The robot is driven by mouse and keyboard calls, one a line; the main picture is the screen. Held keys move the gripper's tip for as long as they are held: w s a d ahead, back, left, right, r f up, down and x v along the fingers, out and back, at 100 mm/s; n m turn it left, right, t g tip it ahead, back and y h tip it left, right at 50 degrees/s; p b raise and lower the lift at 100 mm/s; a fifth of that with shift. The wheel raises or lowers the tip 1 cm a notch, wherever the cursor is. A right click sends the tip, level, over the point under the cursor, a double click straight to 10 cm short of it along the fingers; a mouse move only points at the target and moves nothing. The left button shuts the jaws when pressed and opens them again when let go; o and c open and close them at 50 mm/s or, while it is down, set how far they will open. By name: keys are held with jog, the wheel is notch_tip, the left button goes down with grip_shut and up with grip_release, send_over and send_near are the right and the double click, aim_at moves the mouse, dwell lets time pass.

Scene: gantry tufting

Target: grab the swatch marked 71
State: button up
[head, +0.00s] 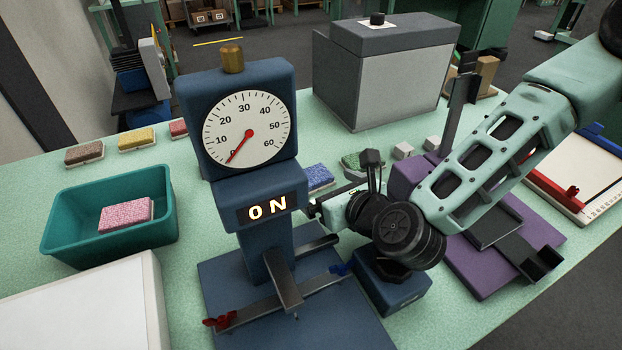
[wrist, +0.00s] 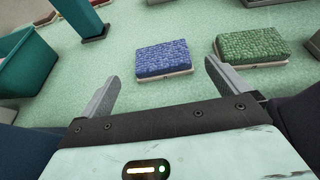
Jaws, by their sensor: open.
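No number 71 is readable on any swatch. A blue swatch (wrist: 163,58) on a pale base lies ahead of my gripper (wrist: 162,75) in the wrist view, roughly between the line of its two fingers. A green swatch (wrist: 250,47) lies just right of it, beyond the right finger. My gripper is open and empty. In the head view the blue swatch (head: 319,177) shows behind the dial device, and the green swatch (head: 353,161) is partly hidden by my arm. A pink swatch (head: 125,214) lies in the teal bin.
The dial device (head: 247,135), lit "ON", stands in front of the blue swatch. Brown (head: 84,153), yellow (head: 136,139) and red (head: 179,128) swatches lie at the back left. A teal bin (head: 70,235) is left. A grey box (head: 385,85) and a purple fixture (head: 480,265) stand right.

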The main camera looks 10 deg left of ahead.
aim_at(312, 177)
jog(key=shift+p+x, duration=0.45)
jog(key=shift+x, duration=3)
jog(key=shift+w+d+r, duration=0.1)
jog(key=c, duration=0.9)
